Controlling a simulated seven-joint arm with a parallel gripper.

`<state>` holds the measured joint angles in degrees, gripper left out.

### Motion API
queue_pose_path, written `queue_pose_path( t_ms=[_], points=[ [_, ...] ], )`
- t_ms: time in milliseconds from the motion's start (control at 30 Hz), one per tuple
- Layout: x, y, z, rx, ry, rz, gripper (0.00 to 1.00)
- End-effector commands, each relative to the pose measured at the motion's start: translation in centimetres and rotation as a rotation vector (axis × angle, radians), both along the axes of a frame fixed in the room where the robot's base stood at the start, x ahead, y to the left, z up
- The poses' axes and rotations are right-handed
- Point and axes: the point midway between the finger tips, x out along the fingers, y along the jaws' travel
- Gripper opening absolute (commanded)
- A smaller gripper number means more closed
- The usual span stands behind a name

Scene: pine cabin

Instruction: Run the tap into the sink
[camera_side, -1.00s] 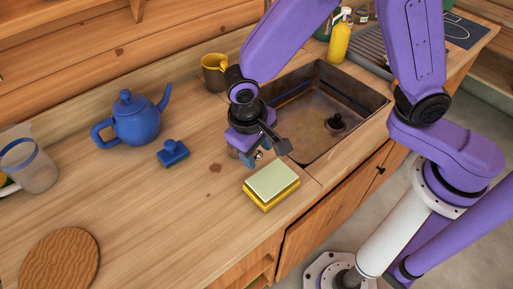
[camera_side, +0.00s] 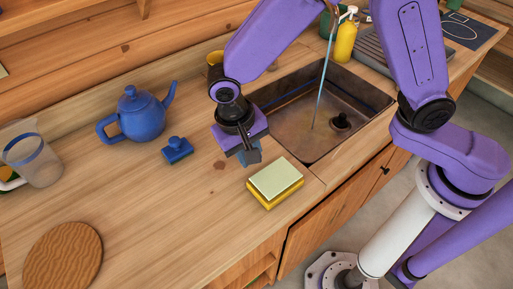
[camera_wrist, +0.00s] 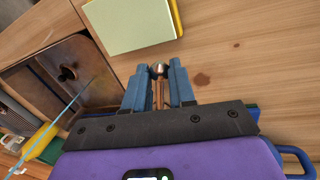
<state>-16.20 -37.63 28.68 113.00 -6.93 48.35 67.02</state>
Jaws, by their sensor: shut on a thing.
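The tap's bronze spout (camera_side: 333,14) shows at the top edge of the side view, partly behind my arm. A thin blue water stream (camera_side: 321,87) falls from it into the dark metal sink (camera_side: 290,105), left of the drain (camera_side: 341,122). The stream also shows in the wrist view (camera_wrist: 68,107). My gripper (camera_side: 250,158) is over the counter left of the sink. In the wrist view my gripper (camera_wrist: 158,75) is shut on a copper-coloured lever with a silver knob (camera_wrist: 158,69), seemingly the tap's handle. The tap's base is hidden.
A sponge (camera_side: 275,184) lies before the sink. Left are a small blue brush (camera_side: 177,150), a blue teapot (camera_side: 141,115), a clear jug (camera_side: 36,162) and a round board (camera_side: 62,256). A yellow mug (camera_side: 214,67) and yellow bottle (camera_side: 346,40) stand at the back.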

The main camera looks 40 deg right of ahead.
Motion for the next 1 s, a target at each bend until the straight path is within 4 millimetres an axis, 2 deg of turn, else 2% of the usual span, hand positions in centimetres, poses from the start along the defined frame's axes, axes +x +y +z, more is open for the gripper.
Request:
queue_pose_path(
  t_ms=[500,1000],
  points=[
    [2.6,3.5,0.0,0.002,-0.001,-0.496,0.00],
    [5.4,5.0,0.1,0.002,-0.001,-0.876,0.00]
  ],
)
